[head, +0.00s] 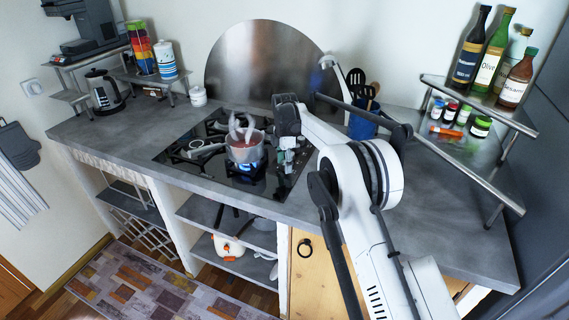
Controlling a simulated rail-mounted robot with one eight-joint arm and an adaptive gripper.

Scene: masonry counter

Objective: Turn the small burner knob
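The black gas hob (176,154) is set into the grey counter. A pot (245,152) stands on its front burner, with reddish contents and steam rising. A blue flame (247,169) burns under the pot. My gripper (286,164) points down over the right side of the hob, just right of the pot. Its fingertips are small and dark against the hob, so I cannot tell whether they are open or shut. I cannot make out the small burner knob; the gripper and wrist cover part of the hob's right side.
The pot's handle (207,148) sticks out to the left. A blue utensil holder (362,125) stands behind my arm. A metal rack (478,148) with bottles and jars is at the right. A kettle (104,92) stands at the far left. The counter left of the hob is clear.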

